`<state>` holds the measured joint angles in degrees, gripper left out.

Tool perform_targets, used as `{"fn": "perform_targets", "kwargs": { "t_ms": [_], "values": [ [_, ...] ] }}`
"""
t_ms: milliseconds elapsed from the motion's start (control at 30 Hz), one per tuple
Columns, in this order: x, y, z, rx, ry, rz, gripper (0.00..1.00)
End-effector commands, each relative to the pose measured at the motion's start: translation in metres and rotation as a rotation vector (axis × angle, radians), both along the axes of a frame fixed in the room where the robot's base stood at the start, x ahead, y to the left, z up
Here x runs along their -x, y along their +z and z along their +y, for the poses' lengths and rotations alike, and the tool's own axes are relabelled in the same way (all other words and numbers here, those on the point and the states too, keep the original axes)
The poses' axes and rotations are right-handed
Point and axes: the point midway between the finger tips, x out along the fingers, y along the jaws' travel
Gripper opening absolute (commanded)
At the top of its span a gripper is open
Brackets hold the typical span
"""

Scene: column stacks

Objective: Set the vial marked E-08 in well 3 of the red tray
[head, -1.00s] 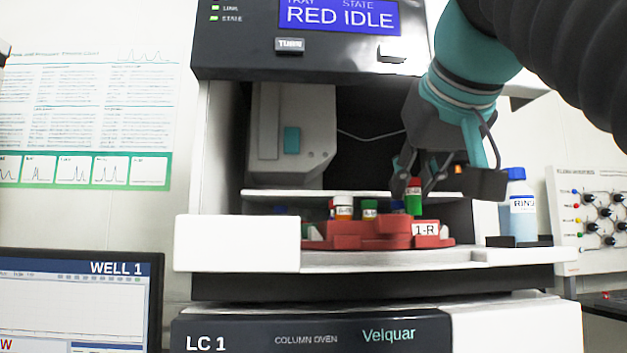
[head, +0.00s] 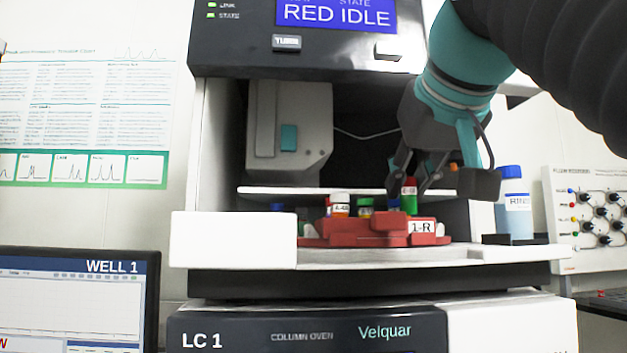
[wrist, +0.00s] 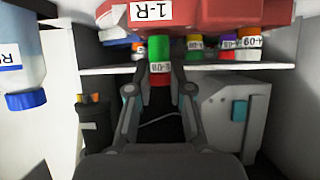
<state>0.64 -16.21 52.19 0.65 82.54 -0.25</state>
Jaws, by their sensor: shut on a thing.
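The vial marked E-08 (head: 410,205) has a green lower part and a red cap. It stands upright at the back right of the red tray (head: 340,241). My gripper (head: 409,184) is shut on it near the cap. The wrist view is upside down and shows the vial (wrist: 159,50) between my fingertips (wrist: 159,76), with the tray (wrist: 220,14) above it. The vial's lower end is at the tray's rim; I cannot tell whether it is in a well, or which one. The tray's front is labelled 1-R.
Other vials stand in the tray, among them an orange one (head: 340,204) and a green one (head: 365,207). A blue-capped bottle (head: 516,205) stands right of my gripper. A white shelf edge (head: 310,191) and a grey unit (head: 290,130) are behind the tray.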

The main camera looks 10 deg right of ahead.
Motion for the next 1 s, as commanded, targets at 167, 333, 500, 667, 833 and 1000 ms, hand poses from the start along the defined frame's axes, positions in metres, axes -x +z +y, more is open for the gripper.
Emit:
{"fn": "perform_targets", "kwargs": {
  "t_ms": [167, 333, 500, 667, 833, 1000],
  "values": [
    [0.000, -0.004, 0.000, 0.000, 0.000, 0.000, 0.00],
    [0.000, -0.007, 0.000, 0.000, 0.000, 0.000, 0.00],
    [0.000, -0.010, 0.000, 0.000, 0.000, 0.000, 0.00],
    [0.000, -0.013, 0.000, 0.000, 0.000, 0.000, 0.00],
    [0.000, -0.016, 0.000, 0.000, 0.000, 0.000, 0.00],
    [0.000, -0.017, 0.000, 0.000, 0.000, 0.000, 0.00]
  ]
}}
